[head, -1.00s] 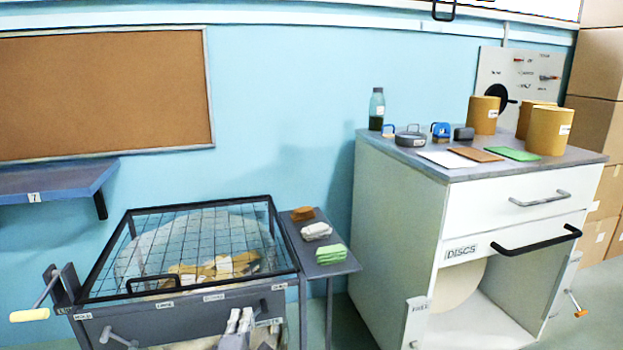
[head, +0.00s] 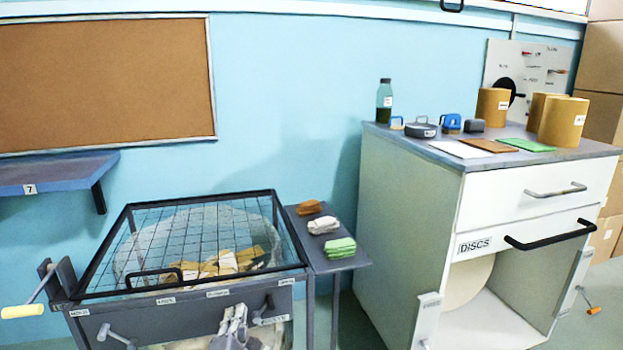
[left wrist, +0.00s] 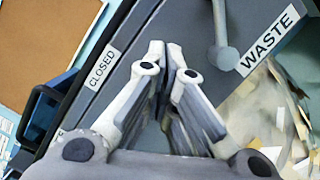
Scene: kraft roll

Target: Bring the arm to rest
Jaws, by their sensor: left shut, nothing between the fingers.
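My left gripper (head: 233,322) shows at the bottom of the head view, in front of the dark grey front panel of the mesh-topped bin (head: 190,300). In the left wrist view its fingers (left wrist: 168,62) are together with nothing between them. They are close to the panel, between the "CLOSED" label (left wrist: 103,70) and the "WASTE" label (left wrist: 270,38); I cannot tell if they touch it. A grey lever (left wrist: 222,55) is just beside the fingertips. The mesh lid (head: 205,235) lies down over the bin, with brown and white scraps (head: 225,262) beneath it. My right gripper is not in view.
A narrow side shelf (head: 345,262) holds folded cloths (head: 340,247). At the right, a white cabinet (head: 400,220) carries rolls (head: 563,122), a bottle (head: 384,95) and small tools. A crank handle (head: 25,311) sticks out at the bin's left. A wall shelf (head: 60,172) hangs at the left.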

